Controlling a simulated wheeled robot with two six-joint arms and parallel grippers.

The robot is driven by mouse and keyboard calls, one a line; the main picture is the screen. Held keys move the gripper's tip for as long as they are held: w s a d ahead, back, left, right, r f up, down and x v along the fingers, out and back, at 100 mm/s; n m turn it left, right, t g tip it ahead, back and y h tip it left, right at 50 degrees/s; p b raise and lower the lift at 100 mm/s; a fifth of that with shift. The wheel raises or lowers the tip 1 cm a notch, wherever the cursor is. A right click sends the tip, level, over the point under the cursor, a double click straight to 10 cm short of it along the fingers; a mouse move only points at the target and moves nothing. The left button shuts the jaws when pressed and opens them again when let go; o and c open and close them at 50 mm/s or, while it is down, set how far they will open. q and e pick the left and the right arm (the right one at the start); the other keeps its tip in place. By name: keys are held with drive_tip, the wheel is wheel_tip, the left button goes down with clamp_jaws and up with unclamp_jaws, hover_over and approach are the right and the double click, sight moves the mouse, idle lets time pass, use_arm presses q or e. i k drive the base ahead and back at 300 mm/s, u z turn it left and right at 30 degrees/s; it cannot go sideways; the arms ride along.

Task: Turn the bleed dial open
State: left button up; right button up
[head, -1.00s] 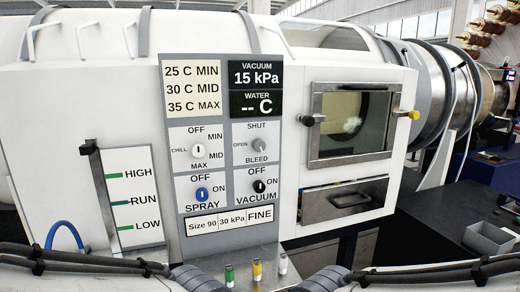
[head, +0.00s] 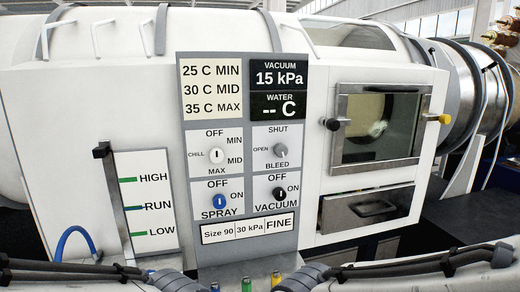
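The bleed dial (head: 280,150) is a small grey round knob on the grey control panel (head: 238,261). SHUT is printed above it, OPEN to its left and BLEED below it. Its pointer is too small to read surely. The vacuum display (head: 280,77) above it reads 15 kPa. My two arms cross the bottom of the head view from the left and right, well below the dial. Neither gripper's fingertips show, and nothing of mine touches the dial.
Near the dial are the chill dial (head: 216,155), blue spray knob (head: 219,201) and black vacuum knob (head: 280,194). A windowed door (head: 340,160) and drawer (head: 370,208) are to the right. A level slider (head: 102,150) is at left. Small bottles (head: 246,284) stand below the panel.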

sight(281, 151)
drive_tip(key=z, duration=0.25)
drive_tip(key=i, duration=0.45)
drive_tip(key=z, duration=0.55)
